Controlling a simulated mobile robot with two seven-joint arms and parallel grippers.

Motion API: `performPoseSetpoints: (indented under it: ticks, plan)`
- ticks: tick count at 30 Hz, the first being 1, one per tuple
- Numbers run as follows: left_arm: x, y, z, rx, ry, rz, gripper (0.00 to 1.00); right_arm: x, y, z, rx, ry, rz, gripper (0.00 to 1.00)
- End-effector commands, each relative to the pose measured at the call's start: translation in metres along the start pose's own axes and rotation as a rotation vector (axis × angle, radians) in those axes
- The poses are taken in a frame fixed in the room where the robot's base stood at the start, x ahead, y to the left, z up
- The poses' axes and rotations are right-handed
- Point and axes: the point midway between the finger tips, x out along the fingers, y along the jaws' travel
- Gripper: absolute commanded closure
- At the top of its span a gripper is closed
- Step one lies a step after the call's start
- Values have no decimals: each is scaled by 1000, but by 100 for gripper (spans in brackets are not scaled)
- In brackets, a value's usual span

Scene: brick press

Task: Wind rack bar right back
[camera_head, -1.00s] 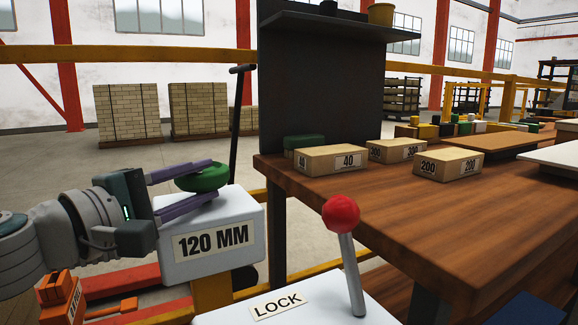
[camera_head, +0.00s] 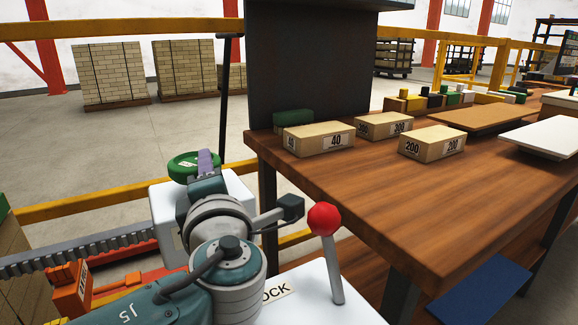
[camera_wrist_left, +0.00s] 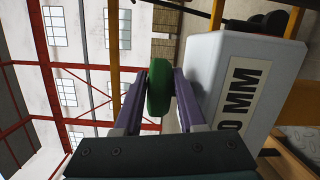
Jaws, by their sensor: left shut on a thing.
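The green handwheel (camera_head: 183,168) sits on top of the white housing (camera_head: 160,205) in the head view. My left gripper (camera_head: 204,160) is shut on its rim, and the wrist view shows the wheel (camera_wrist_left: 158,88) edge-on between the two purple fingers. The toothed grey rack bar (camera_head: 75,247) runs in from the left edge toward the housing; my arm hides where it meets it. The lever with the red knob (camera_head: 324,219) stands nearly upright on the white LOCK cover (camera_head: 345,312). The 120 MM label is covered in the head view but partly shows in the wrist view. My right gripper is not in view.
An orange part (camera_head: 70,290) lies below the rack bar. A wooden bench (camera_head: 390,195) with labelled boxes (camera_head: 320,140) stands to the right. A yellow rail (camera_head: 110,202) passes behind the housing.

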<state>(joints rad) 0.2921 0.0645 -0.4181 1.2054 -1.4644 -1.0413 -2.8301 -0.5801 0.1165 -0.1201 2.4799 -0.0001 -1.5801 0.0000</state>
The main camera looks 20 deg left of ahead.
Motion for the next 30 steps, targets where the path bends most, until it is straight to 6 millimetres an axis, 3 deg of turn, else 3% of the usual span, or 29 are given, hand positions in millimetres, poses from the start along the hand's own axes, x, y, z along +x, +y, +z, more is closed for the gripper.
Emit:
performPoseSetpoints:
  ticks: [23,24,27,30]
  plan:
    - [3,0,1,-3,102,19,100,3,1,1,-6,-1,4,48]
    - [3,0,1,-3,102,19,57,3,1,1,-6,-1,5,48]
    - [3,0,1,-2,101,19,48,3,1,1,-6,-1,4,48]
    - [3,0,1,-2,100,18,48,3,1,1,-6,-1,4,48]
